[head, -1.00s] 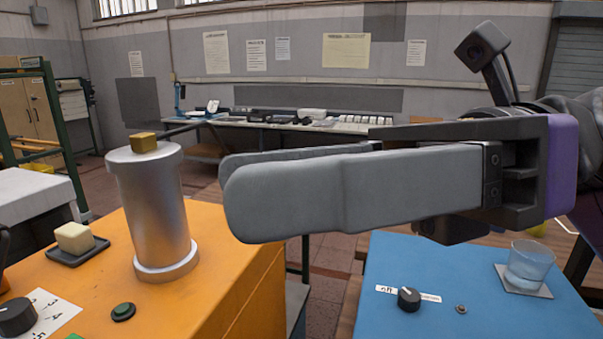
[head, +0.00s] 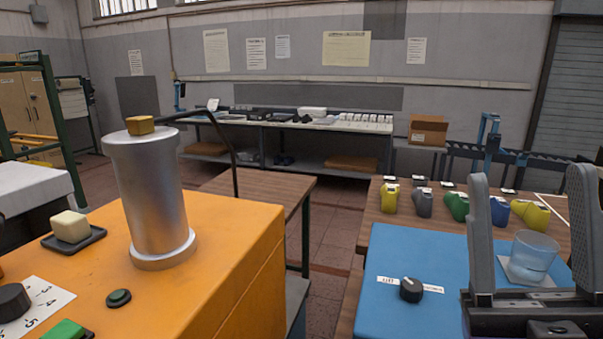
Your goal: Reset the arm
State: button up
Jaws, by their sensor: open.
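My gripper (head: 530,205) is at the lower right of the head view, its two grey fingers pointing up and wide apart. Nothing is held between them. Behind the fingers, a clear glass (head: 533,256) stands on a pale square coaster on the blue box (head: 400,255). The gripper's base and fingers hide part of the blue box's right side. The rest of my arm is out of view.
Floor (head: 335,230) shows between the boxes.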

jog(key=s+d+f+m+g+h+b, duration=0.15)
jog(key=f+m+g+h, duration=0.4)
jog(key=f, duration=0.75)
jog(key=s+d+f+m+g+h, duration=0.1)
jog(key=s+f+m+g+h, duration=0.15)
jog(key=f+m+h, duration=0.8)
jog(key=s+f+n+g+y, duration=0.1)
jog(key=s+f+g+y, duration=0.1)
jog(key=s+f, duration=0.4)
jog(key=s+f+n+g+y+b, duration=0.1)
jog(key=s+f+n+g+y, duration=0.1)
jog(key=s+f, duration=0.5)
jog(key=s+f+n+g+y, duration=0.1)
jog(key=s+f+g+y, duration=0.1)
jog(key=s+f, duration=0.4)
jog(key=shift+s+a+f+n+g+b, duration=0.1)
jog(key=shift+a+f+n+g+b, duration=0.1)
jog(key=shift+f+g, duration=0.15)
jog(key=shift+s+a+f+n+g+b, duration=0.1)
jog(key=shift+f+n+g+b, duration=0.15)
jog(key=shift+f, duration=0.1)
jog(key=shift+a+f, duration=0.1)
